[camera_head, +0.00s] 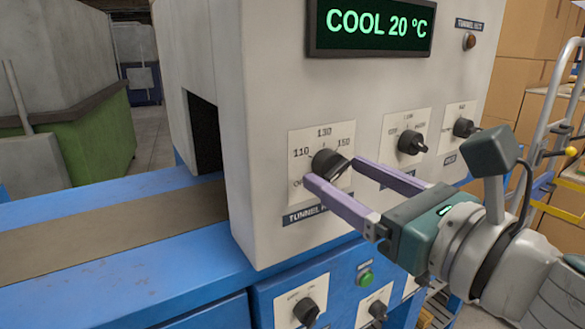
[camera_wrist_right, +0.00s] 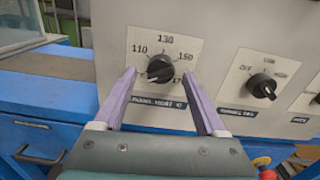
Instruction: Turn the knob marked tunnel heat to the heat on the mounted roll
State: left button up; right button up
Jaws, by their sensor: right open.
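The tunnel heat knob (camera_head: 328,162) is a black dial on a white plate with marks 110, 130 and 150, on the pale machine front. In the right wrist view the knob (camera_wrist_right: 160,68) also has a mark starting with 17 at its right; its exact setting is hard to read. My right gripper (camera_head: 333,173) is open, its two purple fingers reaching toward the plate, one on each side of the knob. In the right wrist view the gripper (camera_wrist_right: 160,76) frames the knob; contact cannot be told. The mounted roll is not seen. My left gripper is out of view.
A display (camera_head: 369,27) above reads COOL 20 °C. Two more black knobs (camera_head: 411,142) (camera_head: 464,127) sit to the right, with other knobs and a green button (camera_head: 366,278) below. A brown conveyor belt (camera_head: 110,229) enters the tunnel opening at left.

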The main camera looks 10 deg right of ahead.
jog(key=shift+w+a, duration=0.15)
jog(key=shift+w, duration=0.35)
grip_shut()
dwell(0.3)
